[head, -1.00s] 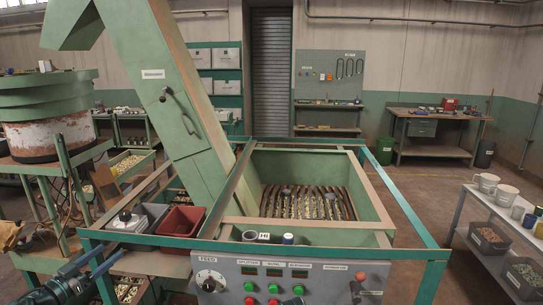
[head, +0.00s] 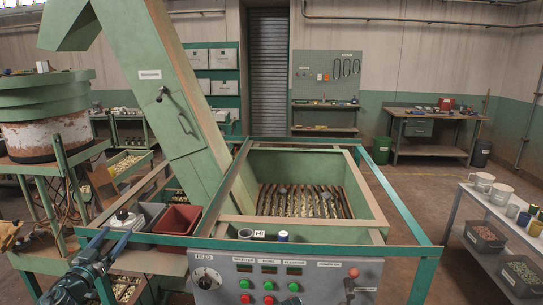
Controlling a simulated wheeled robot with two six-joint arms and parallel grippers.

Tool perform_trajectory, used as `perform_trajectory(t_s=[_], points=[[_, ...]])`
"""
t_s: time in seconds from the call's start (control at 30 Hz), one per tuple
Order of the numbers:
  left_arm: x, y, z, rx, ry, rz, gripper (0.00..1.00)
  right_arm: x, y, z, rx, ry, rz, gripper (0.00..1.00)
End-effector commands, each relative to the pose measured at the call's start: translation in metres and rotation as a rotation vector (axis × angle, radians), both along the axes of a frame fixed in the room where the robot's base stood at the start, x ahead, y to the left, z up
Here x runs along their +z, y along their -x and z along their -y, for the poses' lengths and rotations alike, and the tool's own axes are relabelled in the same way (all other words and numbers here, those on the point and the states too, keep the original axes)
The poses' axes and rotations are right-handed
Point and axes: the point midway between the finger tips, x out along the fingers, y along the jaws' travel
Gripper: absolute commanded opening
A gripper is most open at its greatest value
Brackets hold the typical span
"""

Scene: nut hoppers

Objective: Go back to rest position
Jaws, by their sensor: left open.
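My left gripper (head: 112,240) reaches in from the lower left. It is open, and I see nothing held in it.
A control panel (head: 230,270) with buttons and a red-knobbed lever (head: 352,273) fronts the hopper. A red bin (head: 178,220) sits beside the left gripper. A side table (head: 465,215) with cups and dark bins stands at right. Clear floor lies behind the hopper.

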Motion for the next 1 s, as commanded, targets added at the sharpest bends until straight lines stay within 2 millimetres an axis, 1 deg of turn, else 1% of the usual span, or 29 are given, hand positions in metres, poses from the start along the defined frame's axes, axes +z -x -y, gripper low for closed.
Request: perform_trajectory(t_s=[0.03, 0.13, 0.27, 0.37, 0.47, 0.57, 0.63, 0.77, 0.8, 0.87, 0.9, 0.97, 1.0], points=[[0.002, -0.006, 0.006, 0.027, 0.001, 0.011, 0.78, 0.0, 0.0, 0.0, 0.0, 0.0, 0.0, 0.0], [0.006, -0.018, 0.013, 0.109, 0.003, 0.028, 0.78, 0.0, 0.0, 0.0, 0.0, 0.0, 0.0, 0.0], [0.003, -0.033, 0.026, 0.243, 0.017, 0.016, 0.78, 0.0, 0.0, 0.0, 0.0, 0.0, 0.0, 0.0], [-0.007, -0.04, 0.037, 0.339, 0.031, -0.03, 0.78, 0.0, 0.0, 0.0, 0.0, 0.0, 0.0, 0.0], [-0.024, -0.044, 0.053, 0.422, 0.044, -0.106, 0.78, 0.0, 0.0, 0.0, 0.0, 0.0, 0.0, 0.0], [-0.047, -0.044, 0.072, 0.488, 0.053, -0.21, 0.78, 0.0, 0.0, 0.0, 0.0, 0.0, 0.0, 0.0], [-0.066, -0.041, 0.089, 0.522, 0.055, -0.299, 0.78, 0.0, 0.0, 0.0, 0.0, 0.0, 0.0, 0.0], [-0.105, -0.028, 0.127, 0.554, 0.045, -0.491, 0.78, 0.0, 0.0, 0.0, 0.0, 0.0, 0.0, 0.0], [-0.118, -0.022, 0.141, 0.555, 0.036, -0.558, 0.78, 0.0, 0.0, 0.0, 0.0, 0.0, 0.0, 0.0], [-0.137, -0.011, 0.163, 0.548, 0.022, -0.659, 0.78, 0.0, 0.0, 0.0, 0.0, 0.0, 0.0, 0.0], [-0.15, -0.002, 0.178, 0.538, 0.008, -0.73, 0.78, 0.0, 0.0, 0.0, 0.0, 0.0, 0.0, 0.0], [-0.168, 0.013, 0.202, 0.516, -0.015, -0.838, 0.78, 0.0, 0.0, 0.0, 0.0, 0.0, 0.0, 0.0], [-0.179, 0.024, 0.218, 0.495, -0.034, -0.91, 0.78, 0.0, 0.0, 0.0, 0.0, 0.0, 0.0, 0.0]])
